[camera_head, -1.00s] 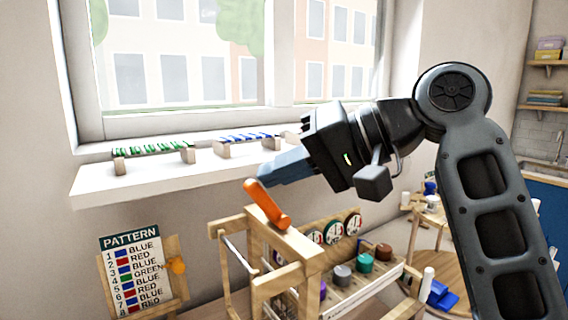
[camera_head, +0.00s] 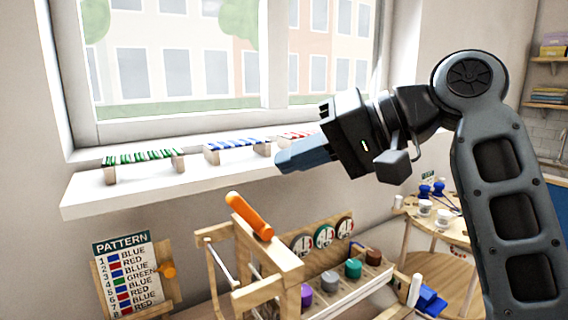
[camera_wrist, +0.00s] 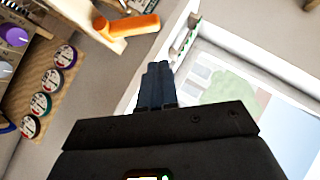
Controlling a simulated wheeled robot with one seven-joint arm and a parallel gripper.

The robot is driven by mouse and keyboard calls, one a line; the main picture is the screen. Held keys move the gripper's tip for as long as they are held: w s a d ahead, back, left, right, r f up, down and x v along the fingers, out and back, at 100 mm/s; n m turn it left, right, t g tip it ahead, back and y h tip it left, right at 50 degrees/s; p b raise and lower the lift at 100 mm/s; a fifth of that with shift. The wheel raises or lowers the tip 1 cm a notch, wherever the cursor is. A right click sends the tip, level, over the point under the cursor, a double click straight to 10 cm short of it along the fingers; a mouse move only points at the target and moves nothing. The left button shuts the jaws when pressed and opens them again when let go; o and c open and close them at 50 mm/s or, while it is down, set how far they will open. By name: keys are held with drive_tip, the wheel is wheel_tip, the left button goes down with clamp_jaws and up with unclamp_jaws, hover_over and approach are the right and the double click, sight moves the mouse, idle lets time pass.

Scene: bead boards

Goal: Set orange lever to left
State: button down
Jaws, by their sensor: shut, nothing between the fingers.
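The orange lever (camera_head: 249,215) is mounted on top of the wooden frame (camera_head: 268,262) in the head view, and its free end tilts up and to the left. It also shows in the wrist view (camera_wrist: 133,26), near the top edge. My gripper (camera_head: 281,163) is shut and empty. It is above and to the right of the lever, in front of the window sill, apart from the lever. In the wrist view its dark fingers (camera_wrist: 156,75) are closed together, with the lever beyond their tips and slightly left.
A white sill (camera_head: 90,196) with striped bead bars is behind my gripper. A pattern board (camera_head: 130,272) stands left of the frame. Round dials (camera_head: 324,237) and coloured knobs, including a teal one (camera_head: 353,267), are to the right. A round table (camera_head: 436,226) is further back.

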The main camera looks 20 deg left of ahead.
drive_tip(key=b+v, duration=0.1)
drive_tip(key=v, duration=0.6)
drive_tip(key=shift+d, duration=0.4)
drive_tip(key=shift+f, duration=0.1)
